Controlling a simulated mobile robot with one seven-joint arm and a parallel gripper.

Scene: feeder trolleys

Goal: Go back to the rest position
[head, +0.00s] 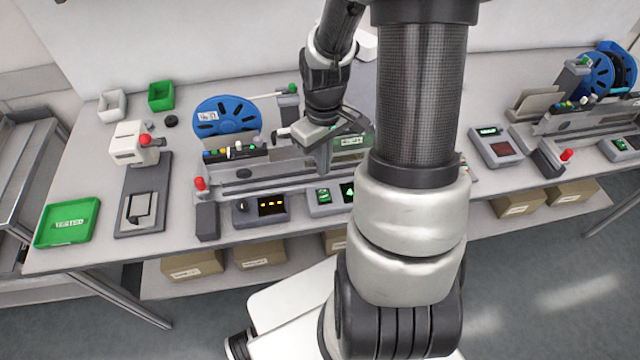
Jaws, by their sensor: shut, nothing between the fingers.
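My gripper (326,146) shows in the head view, hanging over the feeder on the near bench, just right of the blue reel. Its fingers point down and are closed with nothing between them. My arm covers the middle and right of the feeder and part of the bench behind it. The feeder (250,184) is a long grey rail unit with coloured buttons along its top. The blue reel (226,118) stands upright behind it. I cannot tell whether the fingertips touch the feeder.
The bench (90,240) carries a green tray (68,222) marked TESTED, a white press-like device (133,143), a white bin (112,106), a green bin (161,96) and small display boxes (262,208). Cardboard boxes (192,266) sit on a shelf below. A second feeder (590,118) stands at right.

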